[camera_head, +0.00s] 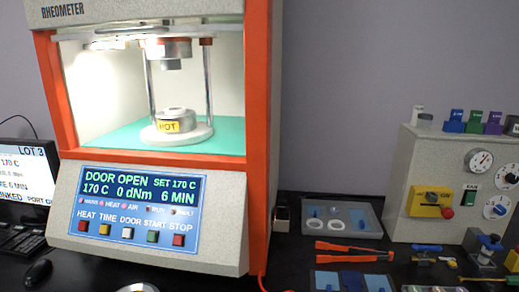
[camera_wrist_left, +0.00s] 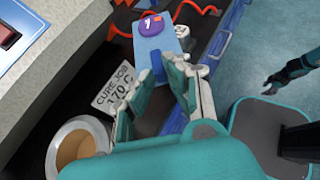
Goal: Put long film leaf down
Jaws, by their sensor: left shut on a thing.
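In the left wrist view a light blue leaf (camera_wrist_left: 152,42), which I take for the long film leaf, carries a purple disc (camera_wrist_left: 150,25) and a dark blue tab (camera_wrist_left: 140,97). My left gripper (camera_wrist_left: 150,88) is shut on the tab, with one finger on each side. I cannot tell whether the leaf touches anything beneath it. My right gripper (camera_wrist_left: 271,86) appears small and dark at the right of that view; its jaws are too small to read. Neither gripper shows in the head view.
A round container (camera_wrist_left: 75,150) and a cure job card (camera_wrist_left: 112,85) lie left of my left gripper. The rheometer (camera_head: 150,225) stands open with a hot die (camera_head: 172,118). Red-handled pliers (camera_head: 350,248) and a grey tray (camera_head: 360,212) lie to its right.

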